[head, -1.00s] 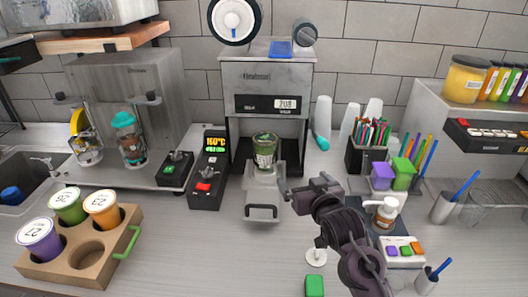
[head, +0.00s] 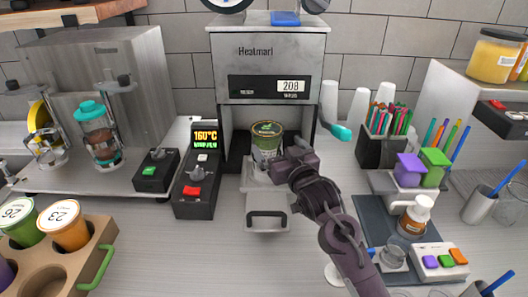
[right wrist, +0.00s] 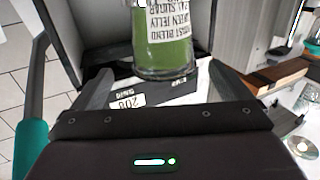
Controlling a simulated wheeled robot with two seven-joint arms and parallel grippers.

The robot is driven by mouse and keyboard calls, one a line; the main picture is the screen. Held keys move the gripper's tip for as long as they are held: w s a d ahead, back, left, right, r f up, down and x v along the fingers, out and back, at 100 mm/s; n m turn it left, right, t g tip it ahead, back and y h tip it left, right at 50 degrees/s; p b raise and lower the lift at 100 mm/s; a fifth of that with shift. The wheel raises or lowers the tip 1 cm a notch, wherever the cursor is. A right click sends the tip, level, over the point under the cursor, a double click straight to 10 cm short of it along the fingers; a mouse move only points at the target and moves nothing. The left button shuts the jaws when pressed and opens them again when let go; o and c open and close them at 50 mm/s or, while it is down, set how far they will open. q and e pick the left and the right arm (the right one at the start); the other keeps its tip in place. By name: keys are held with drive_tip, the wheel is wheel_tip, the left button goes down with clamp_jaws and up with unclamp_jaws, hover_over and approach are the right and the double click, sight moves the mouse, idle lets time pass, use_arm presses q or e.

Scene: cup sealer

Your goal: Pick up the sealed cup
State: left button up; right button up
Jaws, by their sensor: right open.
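My left gripper is not in view.
The sealer (head: 268,60) stands behind the cup, its pull-out handle (head: 268,216) in front. A control box (head: 195,184) is at the left. A cup rack (head: 92,235) is at the front left. A straw holder (head: 378,152) and a bottle (head: 415,214) are at the right.

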sight(267, 133)
drive_tip(key=shift+b+x, duration=0.35)
drive_tip(key=shift+x, duration=0.5)
drive_tip(key=shift+w+a+b, duration=0.3)
drive_tip(key=shift+w+b, duration=0.15)
drive_tip(key=shift+w, duration=0.05)
drive_tip(key=b+x, duration=0.2)
drive_tip(key=x, duration=0.1)
drive_tip(key=shift+w+a, duration=0.25)
drive_tip(key=shift+w, duration=0.05)
drive_tip(key=shift+w+a, duration=0.2)
drive_tip(key=shift+w, duration=0.25)
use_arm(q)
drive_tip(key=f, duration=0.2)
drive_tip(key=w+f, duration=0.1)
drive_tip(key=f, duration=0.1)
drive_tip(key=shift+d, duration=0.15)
use_arm(e)
drive_tip(key=shift+s+r, duration=0.1)
drive_tip(key=c, duration=1.3)
drive_tip(key=shift+r, duration=0.1)
drive_tip(key=shift+c, duration=0.2)
